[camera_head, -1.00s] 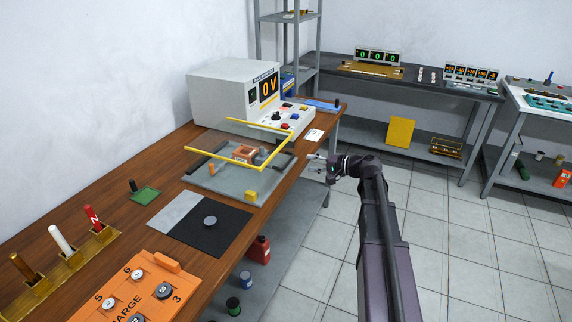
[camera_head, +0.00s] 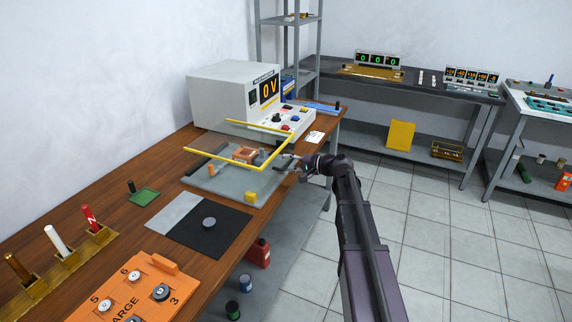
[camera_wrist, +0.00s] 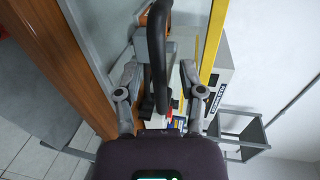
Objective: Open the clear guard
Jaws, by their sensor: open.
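The clear guard with yellow edges (camera_head: 225,160) stands over a grey base plate (camera_head: 215,184) on the wooden bench. One yellow edge (camera_wrist: 212,45) also shows in the wrist view. Under the guard is a copper-coloured block (camera_head: 243,154). My gripper (camera_head: 286,160) is at the guard's right side, near its yellow corner. In the wrist view, my gripper (camera_wrist: 160,78) has its fingers apart, with a black bar-like handle (camera_wrist: 156,45) between them. I cannot tell whether either finger touches the handle.
A grey power unit reading 0 V (camera_head: 235,98) stands behind the guard. Open floor lies right of the bench.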

